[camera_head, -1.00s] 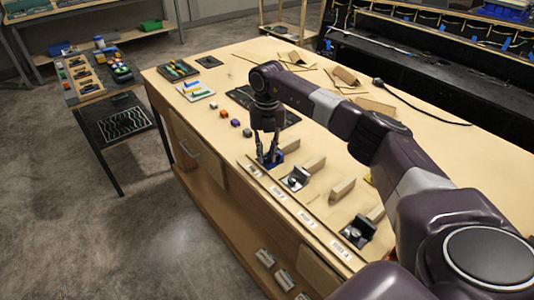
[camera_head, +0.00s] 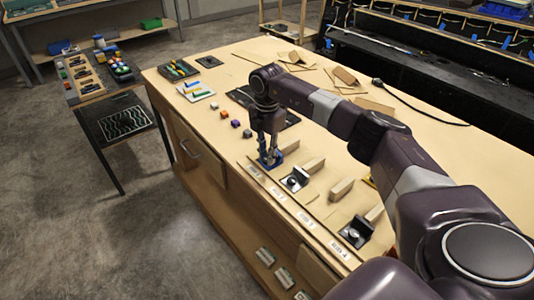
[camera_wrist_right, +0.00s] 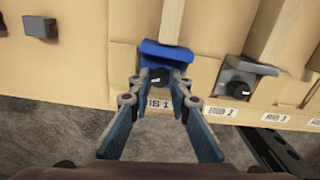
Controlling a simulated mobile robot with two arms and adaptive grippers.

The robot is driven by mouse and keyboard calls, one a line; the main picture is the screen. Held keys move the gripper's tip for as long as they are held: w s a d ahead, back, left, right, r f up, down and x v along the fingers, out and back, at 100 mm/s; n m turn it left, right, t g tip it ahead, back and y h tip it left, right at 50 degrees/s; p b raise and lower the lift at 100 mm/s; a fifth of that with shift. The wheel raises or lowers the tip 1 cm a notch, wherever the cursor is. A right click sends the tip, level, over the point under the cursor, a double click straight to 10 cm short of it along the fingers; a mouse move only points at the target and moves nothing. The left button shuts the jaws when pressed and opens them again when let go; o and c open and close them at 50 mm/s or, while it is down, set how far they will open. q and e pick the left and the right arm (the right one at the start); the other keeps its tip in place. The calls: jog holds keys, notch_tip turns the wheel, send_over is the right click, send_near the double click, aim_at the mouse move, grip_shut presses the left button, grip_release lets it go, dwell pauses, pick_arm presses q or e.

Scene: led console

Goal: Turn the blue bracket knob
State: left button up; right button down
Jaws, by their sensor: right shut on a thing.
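The blue bracket (camera_head: 277,160) stands at the front edge of the wooden table, and it also shows in the right wrist view (camera_wrist_right: 166,53). Its dark round knob (camera_wrist_right: 159,76) faces the front edge; in the head view the fingers hide it. My right gripper (camera_head: 268,157) reaches down to the bracket from above. In the right wrist view its two fingers (camera_wrist_right: 158,84) stand on either side of the knob, shut on it. My left gripper is in neither view.
A grey bracket (camera_head: 295,179) and a darker bracket (camera_head: 357,231) stand along the same edge, with wooden blocks (camera_head: 341,188) behind. Small coloured cubes (camera_head: 235,123) lie to the left. A black cable (camera_head: 425,115) lies at the far side.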

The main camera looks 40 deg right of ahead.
jog(key=shift+w+r+m+p, duration=0.15)
jog(key=shift+r+m, duration=0.05)
jog(key=shift+m, duration=0.55)
jog(key=shift+w+r+m+p, duration=0.1)
jog(key=shift+r+m+p, duration=0.05)
jog(key=shift+m, duration=1.3)
jog(key=c, duration=2)
grip_release()
jog(key=shift+c, duration=0.2)
jog(key=shift+o, duration=1.2)
jog(key=shift+s, duration=0.1)
jog(key=shift+o, duration=0.2)
jog(key=shift+s+f, duration=0.1)
notch_tip(320, 180, up, 12)
